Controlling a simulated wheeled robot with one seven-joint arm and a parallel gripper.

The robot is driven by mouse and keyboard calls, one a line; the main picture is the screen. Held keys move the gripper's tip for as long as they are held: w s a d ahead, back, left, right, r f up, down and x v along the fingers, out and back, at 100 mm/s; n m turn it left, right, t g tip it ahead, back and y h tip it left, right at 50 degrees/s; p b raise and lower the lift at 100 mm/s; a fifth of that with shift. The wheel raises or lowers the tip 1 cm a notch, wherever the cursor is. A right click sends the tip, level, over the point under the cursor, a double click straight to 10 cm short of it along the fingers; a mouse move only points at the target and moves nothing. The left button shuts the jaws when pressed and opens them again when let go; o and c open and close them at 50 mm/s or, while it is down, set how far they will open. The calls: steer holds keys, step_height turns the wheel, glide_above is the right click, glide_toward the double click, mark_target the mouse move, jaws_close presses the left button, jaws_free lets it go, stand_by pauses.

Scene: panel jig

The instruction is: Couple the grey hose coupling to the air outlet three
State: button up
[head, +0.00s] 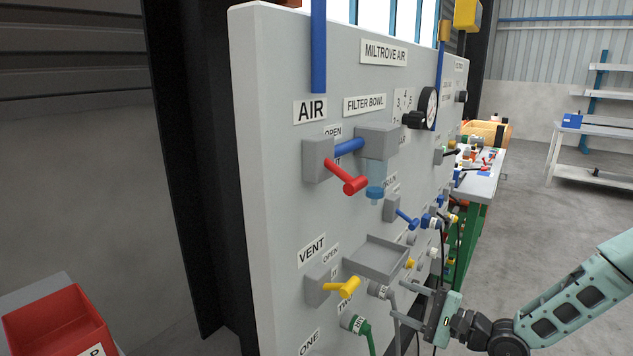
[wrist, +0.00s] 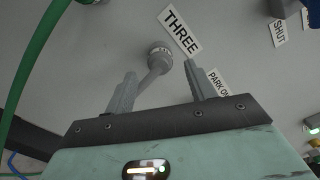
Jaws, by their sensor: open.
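The grey hose coupling (head: 379,290) sits against the panel, and its grey hose bends downward. In the wrist view the coupling (wrist: 159,55) is beside the THREE label (wrist: 180,32), at the place of outlet three. The outlet itself is hidden behind it, so I cannot tell how firmly it is seated. My gripper (head: 396,299) is at the panel's lower part, to the right of the coupling. In the wrist view my gripper (wrist: 159,72) is open, with the grey hose running between its fingers and the coupling just beyond the fingertips.
A green hose coupling (head: 355,324) is at the panel to the lower left, and its green hose (wrist: 30,75) shows in the wrist view. A yellow-handled valve (head: 342,288) and a grey tray (head: 376,258) are close by. A red bin (head: 58,325) stands lower left.

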steer(key=shift+p+v, duration=0.3)
steer(key=shift+v, duration=2.25)
